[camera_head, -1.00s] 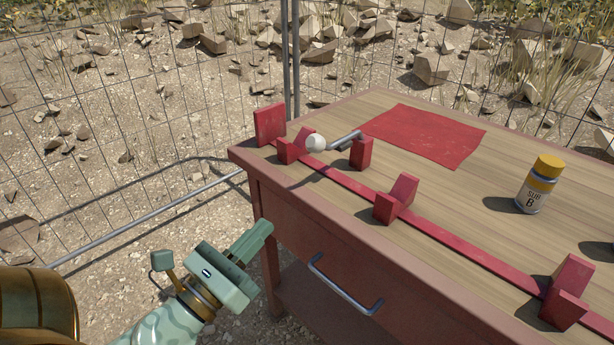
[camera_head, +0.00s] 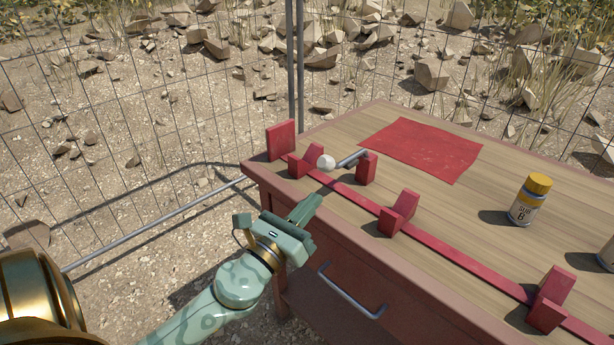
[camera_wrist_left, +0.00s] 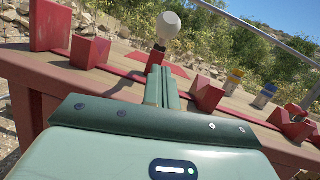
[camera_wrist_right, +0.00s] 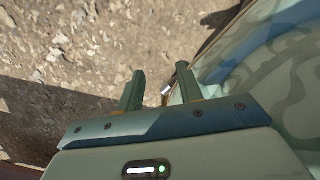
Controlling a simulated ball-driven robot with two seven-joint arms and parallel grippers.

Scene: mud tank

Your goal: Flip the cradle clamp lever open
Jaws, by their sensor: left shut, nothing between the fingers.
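The clamp lever is a grey metal bar (camera_head: 352,158) with a white ball knob (camera_head: 326,162), at the table's left end. It belongs to the red cradle (camera_head: 440,235), a long rail with several notched blocks. My left gripper (camera_head: 312,202) is shut and empty, just off the table's near left edge and short of the knob. In the left wrist view, the knob (camera_wrist_left: 168,25) appears just beyond the closed fingertips (camera_wrist_left: 162,72), with a visible gap. My right gripper (camera_wrist_right: 158,80) is open and empty over gravel, beside part of my own body.
The wooden table (camera_head: 470,205) has a red mat (camera_head: 422,143) at the back. A yellow-capped bottle (camera_head: 529,200) stands at the right, and another bottle (camera_head: 606,255) is at the picture edge. A drawer handle (camera_head: 350,292) sticks out in front. A wire fence (camera_head: 140,130) stands behind.

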